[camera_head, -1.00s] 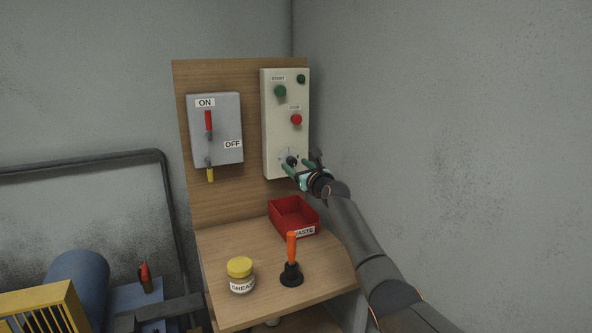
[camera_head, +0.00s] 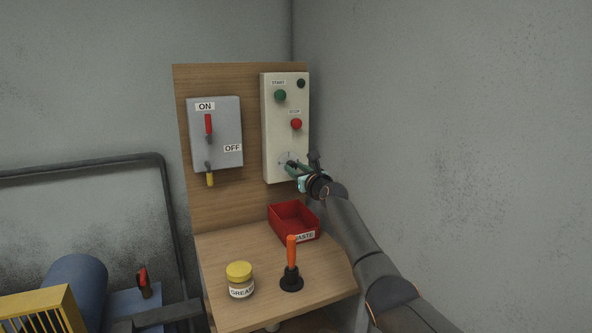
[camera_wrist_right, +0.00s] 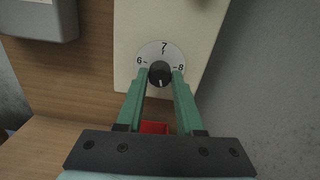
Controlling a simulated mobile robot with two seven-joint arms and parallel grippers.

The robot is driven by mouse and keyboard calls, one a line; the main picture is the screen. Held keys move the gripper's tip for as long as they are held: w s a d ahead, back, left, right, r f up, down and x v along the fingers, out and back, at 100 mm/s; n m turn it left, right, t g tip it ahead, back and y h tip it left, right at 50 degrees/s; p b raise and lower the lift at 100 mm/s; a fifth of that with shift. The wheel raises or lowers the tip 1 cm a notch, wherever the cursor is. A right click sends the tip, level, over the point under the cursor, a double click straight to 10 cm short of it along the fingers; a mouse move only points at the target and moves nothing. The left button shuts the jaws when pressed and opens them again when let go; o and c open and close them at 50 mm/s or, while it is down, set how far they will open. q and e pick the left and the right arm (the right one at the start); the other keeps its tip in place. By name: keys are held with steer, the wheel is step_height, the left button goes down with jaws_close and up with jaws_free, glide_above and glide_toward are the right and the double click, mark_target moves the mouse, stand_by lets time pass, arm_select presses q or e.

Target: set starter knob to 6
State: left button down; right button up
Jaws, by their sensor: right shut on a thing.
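The starter knob (camera_wrist_right: 160,73) is black and sits on a round white dial (camera_wrist_right: 150,51) marked 6, 7 and 8, with 7 at the top. A pale mark shows on the lower part of the knob's face; I cannot tell which number the knob is set to. My right gripper (camera_wrist_right: 161,74) is shut on the knob, one green finger on each side. In the head view my right gripper (camera_head: 289,167) covers most of the knob, and the dial (camera_head: 284,157) shows in part behind it. My left gripper is not in view.
The cream starter box (camera_head: 272,121) carries a green START button (camera_head: 280,95), a red STOP button (camera_head: 296,124) and a dark lamp (camera_head: 301,83). A grey switch box (camera_head: 228,122) hangs left. Below are a red waste bin (camera_head: 284,226), a grease jar (camera_head: 240,282) and an orange-handled tool (camera_head: 291,255).

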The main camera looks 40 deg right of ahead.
jaws_close()
